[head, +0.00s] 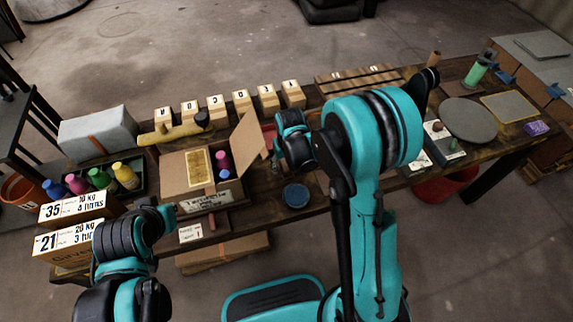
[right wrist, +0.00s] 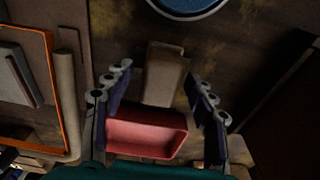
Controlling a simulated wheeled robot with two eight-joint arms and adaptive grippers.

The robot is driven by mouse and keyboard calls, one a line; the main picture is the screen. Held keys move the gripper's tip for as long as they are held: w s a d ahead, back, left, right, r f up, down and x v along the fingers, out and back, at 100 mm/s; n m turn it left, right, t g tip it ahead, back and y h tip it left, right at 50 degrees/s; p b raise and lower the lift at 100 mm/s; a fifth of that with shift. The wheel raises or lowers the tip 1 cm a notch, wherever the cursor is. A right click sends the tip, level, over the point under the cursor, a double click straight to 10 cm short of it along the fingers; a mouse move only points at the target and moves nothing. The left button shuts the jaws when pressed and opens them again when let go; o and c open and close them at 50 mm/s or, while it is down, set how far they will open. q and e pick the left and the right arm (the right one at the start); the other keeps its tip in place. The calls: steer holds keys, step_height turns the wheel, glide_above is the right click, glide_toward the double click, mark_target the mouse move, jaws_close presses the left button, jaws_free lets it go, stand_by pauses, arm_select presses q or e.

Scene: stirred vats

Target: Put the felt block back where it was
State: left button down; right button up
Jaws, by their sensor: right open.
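My right gripper (right wrist: 160,76) is open, its two fingers spread apart with nothing held. In the right wrist view a small grey-beige block (right wrist: 165,74), perhaps the felt block, lies between and below the fingertips. A red open tray (right wrist: 147,132) is right beside it, also between the fingers. I cannot tell if they touch. In the head view my right gripper (head: 284,160) hangs over the middle of the bench, right of the open carton (head: 215,190), and hides the block.
A blue round dish (head: 296,195) stands near the front edge and shows in the right wrist view (right wrist: 186,6). Lettered wooden blocks (head: 240,101) line the back. Bottles (head: 102,178) stand at the left, and a grey disc (head: 468,120) lies at the right.

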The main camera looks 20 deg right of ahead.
step_height(320, 180, up, 12)
steer(key=s+p, duration=0.2)
steer(key=p, duration=0.2)
steer(key=s+d+r+t, duration=0.2)
steer(key=s+r+t, duration=0.3)
steer(key=s+r, duration=0.6)
steer(key=s, duration=0.4)
steer(key=shift+d+r+t, duration=0.4)
steer(key=shift+c, duration=0.2)
